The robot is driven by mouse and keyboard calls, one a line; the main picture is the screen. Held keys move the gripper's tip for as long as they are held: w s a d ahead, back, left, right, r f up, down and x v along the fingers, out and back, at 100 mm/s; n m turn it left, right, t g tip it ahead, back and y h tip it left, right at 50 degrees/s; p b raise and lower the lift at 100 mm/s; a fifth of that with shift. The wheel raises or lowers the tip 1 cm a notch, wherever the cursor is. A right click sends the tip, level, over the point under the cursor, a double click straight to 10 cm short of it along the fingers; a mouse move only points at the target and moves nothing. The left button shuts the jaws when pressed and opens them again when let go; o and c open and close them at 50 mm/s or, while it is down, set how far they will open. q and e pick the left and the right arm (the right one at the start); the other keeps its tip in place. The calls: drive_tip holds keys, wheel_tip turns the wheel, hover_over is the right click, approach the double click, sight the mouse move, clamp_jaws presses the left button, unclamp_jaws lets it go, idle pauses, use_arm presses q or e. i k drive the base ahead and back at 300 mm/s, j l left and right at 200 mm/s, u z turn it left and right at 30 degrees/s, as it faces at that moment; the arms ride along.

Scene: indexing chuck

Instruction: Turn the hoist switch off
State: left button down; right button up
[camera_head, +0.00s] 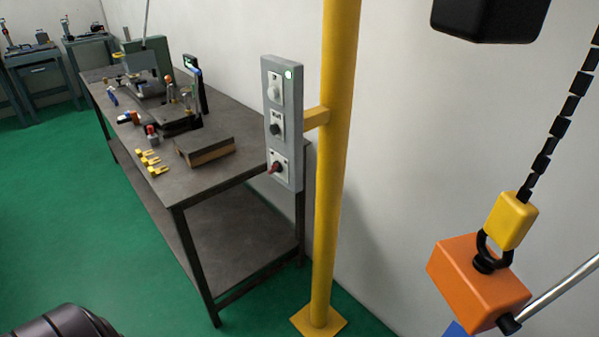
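The grey hoist control box (282,122) is mounted on a yellow post (336,150) right of the workbench. Its top right corner has a lit green lamp (288,74). Below are a white knob (273,92), a black knob (274,129) and a red-tipped lever switch (274,168) at the bottom. I cannot read which label marks the hoist switch. A dark rounded part at the bottom left seems to be mine. Neither gripper's fingers show.
A chain (553,140) with a yellow hook block (510,220) holds an orange block (475,280) with a metal bar at the right. The dark workbench (205,178) stands left of the post, bearing a machine and small tools. Green floor (100,230) is clear at the left.

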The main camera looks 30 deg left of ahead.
sight(276, 167)
drive_tip(key=z, duration=0.3)
drive_tip(key=j+z, duration=0.3)
drive_tip(key=j, duration=0.25)
drive_tip(key=k+j+z, duration=0.1)
drive_tip(key=j+z, duration=0.2)
drive_tip(key=j, duration=0.2)
